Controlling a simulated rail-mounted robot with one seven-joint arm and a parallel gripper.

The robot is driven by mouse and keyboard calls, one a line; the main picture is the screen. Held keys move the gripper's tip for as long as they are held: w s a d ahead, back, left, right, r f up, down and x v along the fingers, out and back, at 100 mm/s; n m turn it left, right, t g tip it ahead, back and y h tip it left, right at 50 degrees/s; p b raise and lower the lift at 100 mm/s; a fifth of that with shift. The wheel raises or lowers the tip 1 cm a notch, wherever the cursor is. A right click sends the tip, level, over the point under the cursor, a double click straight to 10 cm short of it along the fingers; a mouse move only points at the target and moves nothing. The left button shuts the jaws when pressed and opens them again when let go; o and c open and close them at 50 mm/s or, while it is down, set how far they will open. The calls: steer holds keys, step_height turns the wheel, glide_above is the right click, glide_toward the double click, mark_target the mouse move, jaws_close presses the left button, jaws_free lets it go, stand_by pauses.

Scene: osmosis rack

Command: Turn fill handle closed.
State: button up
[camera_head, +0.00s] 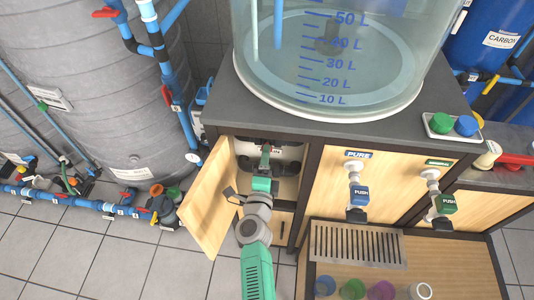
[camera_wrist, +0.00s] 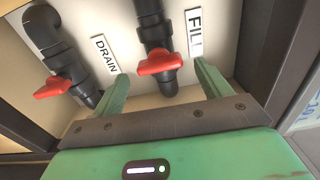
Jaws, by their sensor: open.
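The red fill handle (camera_wrist: 160,64) sits on a black pipe (camera_wrist: 154,25) beside the FILL label (camera_wrist: 194,32) in the wrist view. It lies crosswise to that pipe. My gripper (camera_wrist: 160,74) is open, with one green finger on each side of the handle in the picture. No contact shows, and I cannot tell the depth between them. A second red handle (camera_wrist: 52,87) sits on the drain pipe at left, near the DRAIN label (camera_wrist: 104,54). In the head view my gripper (camera_head: 265,150) reaches into the open cabinet, and the fill handle is hidden there.
The open wooden cabinet door (camera_head: 208,200) stands left of my arm. The dark counter (camera_head: 230,115) overhangs the cabinet and carries a clear tank (camera_head: 330,60). In the wrist view a dark cabinet frame (camera_wrist: 268,50) rises close on the right.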

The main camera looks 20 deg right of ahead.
steer(key=p+v, duration=0.2)
steer(key=v, duration=0.3)
steer(key=shift+s+a, duration=0.1)
steer(key=shift+s, duration=0.2)
